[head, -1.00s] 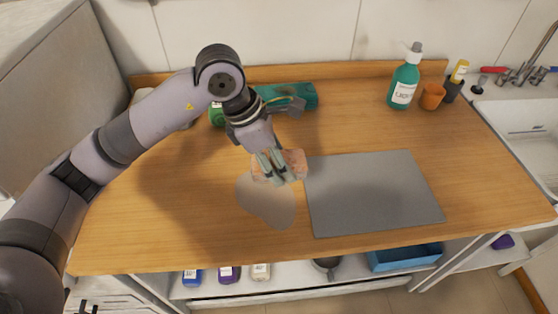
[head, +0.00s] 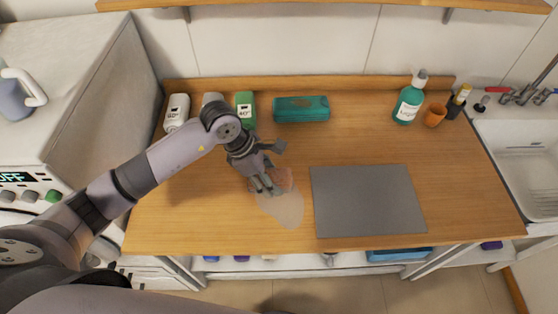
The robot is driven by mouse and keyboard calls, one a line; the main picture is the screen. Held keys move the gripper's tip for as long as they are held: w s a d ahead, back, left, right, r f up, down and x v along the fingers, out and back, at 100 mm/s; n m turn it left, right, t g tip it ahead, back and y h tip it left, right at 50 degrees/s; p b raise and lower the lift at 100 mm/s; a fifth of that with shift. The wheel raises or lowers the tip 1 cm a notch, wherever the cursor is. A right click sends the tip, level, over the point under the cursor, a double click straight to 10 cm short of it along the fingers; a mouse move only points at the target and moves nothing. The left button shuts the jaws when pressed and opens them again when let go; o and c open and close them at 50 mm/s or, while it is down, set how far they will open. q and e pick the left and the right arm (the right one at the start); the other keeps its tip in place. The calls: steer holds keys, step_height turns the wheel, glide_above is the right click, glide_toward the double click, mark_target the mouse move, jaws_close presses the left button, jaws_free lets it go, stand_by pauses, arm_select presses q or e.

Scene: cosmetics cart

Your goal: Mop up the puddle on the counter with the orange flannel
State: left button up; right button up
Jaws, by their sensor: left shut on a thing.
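The orange flannel (head: 285,178) is on the counter (head: 470,205), left of the grey mat. My left gripper (head: 269,187) is shut on the flannel and covers part of it. The puddle (head: 287,210) is a pale, glossy patch on the wood just below the flannel, near the mat's left edge. The flannel appears to overlap the puddle's upper end. My right gripper is not in view.
The grey mat (head: 367,200) lies right of the puddle. A teal case (head: 301,109), a green bottle (head: 245,106) and a white bottle (head: 177,111) stand at the back. A teal pump bottle (head: 408,102) and an orange cup (head: 434,116) are back right, near the sink (head: 525,160).

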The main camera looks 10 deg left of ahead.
mark_target(275, 198)
arm_select(q)
steer(key=shift+s+a+f, duration=0.15)
steer(key=shift+a, duration=0.05)
steer(key=shift+f+b, duration=1.7)
steer(key=shift+f, duration=1.15)
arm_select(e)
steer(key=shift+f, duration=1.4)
arm_select(q)
steer(key=shift+f+b, duration=0.6)
steer(key=shift+b, duration=0.05)
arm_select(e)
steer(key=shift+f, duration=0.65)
arm_select(q)
steer(key=shift+d, duration=0.1)
